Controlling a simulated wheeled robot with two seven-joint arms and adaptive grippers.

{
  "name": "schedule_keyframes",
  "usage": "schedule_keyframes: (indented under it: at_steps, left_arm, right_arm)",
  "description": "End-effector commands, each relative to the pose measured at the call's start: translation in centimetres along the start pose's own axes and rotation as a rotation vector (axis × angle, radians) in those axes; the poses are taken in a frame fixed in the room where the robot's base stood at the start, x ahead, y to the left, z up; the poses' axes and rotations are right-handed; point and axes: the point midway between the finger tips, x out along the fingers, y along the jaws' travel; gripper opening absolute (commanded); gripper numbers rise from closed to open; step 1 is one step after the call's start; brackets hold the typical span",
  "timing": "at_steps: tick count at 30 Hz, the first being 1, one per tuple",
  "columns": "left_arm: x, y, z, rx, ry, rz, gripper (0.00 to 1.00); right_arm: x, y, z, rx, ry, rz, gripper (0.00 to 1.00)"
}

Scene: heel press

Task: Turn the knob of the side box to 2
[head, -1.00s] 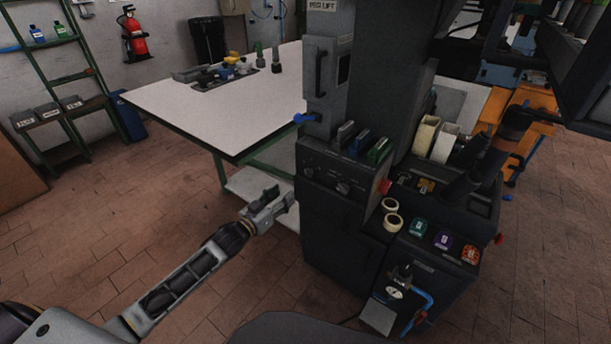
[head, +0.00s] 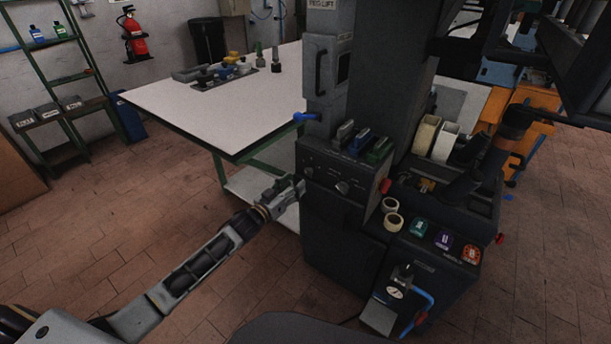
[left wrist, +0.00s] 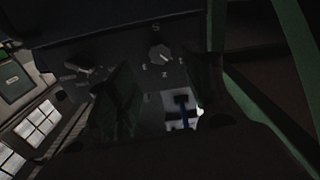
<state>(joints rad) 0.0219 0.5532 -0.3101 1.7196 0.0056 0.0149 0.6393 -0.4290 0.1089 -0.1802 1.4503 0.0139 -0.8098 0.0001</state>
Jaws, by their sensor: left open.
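The side box (head: 332,203) is a dark box on the left side of the black press, with two knobs on its front. One knob (head: 308,171) is near its left end and another knob (head: 342,187) is further right. My left gripper (head: 298,189) is open and empty at the box's left edge, just below the left knob. In the left wrist view, a pale knob (left wrist: 160,53) with small marks around it lies beyond the open fingers (left wrist: 168,92); a darker knob (left wrist: 84,68) is to its left. The marks are too dim to read surely. My right gripper is not in view.
A white-topped table (head: 215,112) with a green frame is close behind my left gripper.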

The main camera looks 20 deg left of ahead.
Motion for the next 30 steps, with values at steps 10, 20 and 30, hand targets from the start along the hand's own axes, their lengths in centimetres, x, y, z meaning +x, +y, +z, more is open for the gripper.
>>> schedule_keyframes:
  at_steps: [10, 20, 30]
  left_arm:
    - [2.6, -0.1, 0.0, 0.001, 0.000, -0.001, 0.51]
    - [5.0, 0.0, 0.0, 0.000, 0.000, -0.001, 0.51]
    - [7.2, 0.0, 0.1, 0.001, -0.001, 0.000, 0.51]
  right_arm:
    - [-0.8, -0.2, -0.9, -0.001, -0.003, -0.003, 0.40]
    - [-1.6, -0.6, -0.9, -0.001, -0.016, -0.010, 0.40]
    - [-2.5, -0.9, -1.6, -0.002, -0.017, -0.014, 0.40]
